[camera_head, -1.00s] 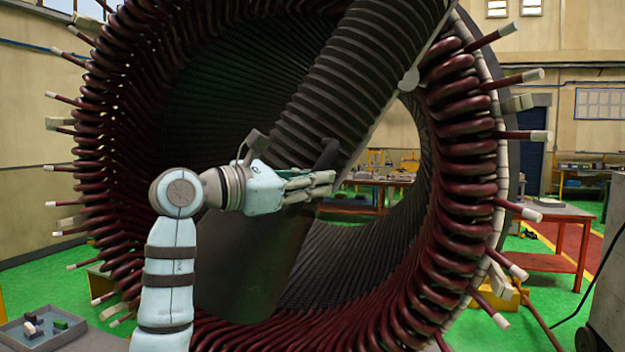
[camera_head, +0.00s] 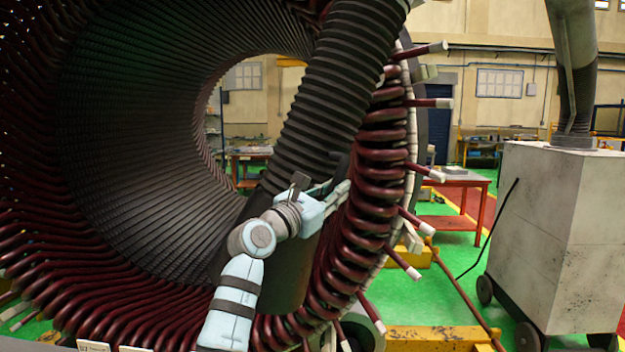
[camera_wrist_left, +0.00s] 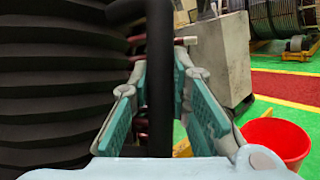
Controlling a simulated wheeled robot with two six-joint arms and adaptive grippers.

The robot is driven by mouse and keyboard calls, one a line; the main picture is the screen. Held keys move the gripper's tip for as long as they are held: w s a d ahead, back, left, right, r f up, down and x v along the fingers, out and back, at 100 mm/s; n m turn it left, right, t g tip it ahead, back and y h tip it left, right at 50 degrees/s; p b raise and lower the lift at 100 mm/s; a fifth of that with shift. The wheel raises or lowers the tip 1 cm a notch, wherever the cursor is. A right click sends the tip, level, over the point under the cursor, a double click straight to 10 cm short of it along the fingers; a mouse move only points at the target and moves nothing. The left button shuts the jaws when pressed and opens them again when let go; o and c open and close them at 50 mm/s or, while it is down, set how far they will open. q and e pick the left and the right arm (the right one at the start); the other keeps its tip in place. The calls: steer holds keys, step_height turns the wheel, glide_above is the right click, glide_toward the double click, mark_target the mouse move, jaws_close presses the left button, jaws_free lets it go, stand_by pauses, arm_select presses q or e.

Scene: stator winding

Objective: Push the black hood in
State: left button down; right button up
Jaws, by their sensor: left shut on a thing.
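The black hood (camera_head: 283,262) is a smooth dark cylinder at the lower end of a ribbed black hose (camera_head: 335,95). In the head view it hangs tilted in front of the lower right of the stator's opening, overlapping the dark red coil ends (camera_head: 378,190). My left gripper (camera_head: 338,194) is at the hood's upper part, shut on its black handle bar (camera_wrist_left: 160,75), which stands upright between the pads in the left wrist view. The ribbed hose fills the left of that view. My arm hides part of the hood. My right gripper is not in view.
The big stator (camera_head: 120,130) fills the left. A grey wheeled cart (camera_head: 555,235) stands at the right, with a pipe rising from it. A red table (camera_head: 465,195) is behind. A red bucket (camera_wrist_left: 275,138) shows in the wrist view.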

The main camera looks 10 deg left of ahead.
arm_select(q)
steer(key=shift+w+d+f, duration=0.1)
steer(key=shift+w+d, duration=0.15)
steer(key=shift+d, duration=0.35)
steer(key=shift+w+d+f, duration=0.1)
steer(key=shift+w+d, duration=0.1)
steer(key=shift+d, duration=0.4)
steer(key=c, duration=1.6)
jaws_free()
steer(key=shift+o, duration=0.6)
steer(key=shift+s+f, duration=0.1)
steer(key=shift+s, duration=0.05)
steer(key=v, duration=1.2)
steer(key=shift+d+f, duration=0.1)
steer(key=shift+f, duration=0.05)
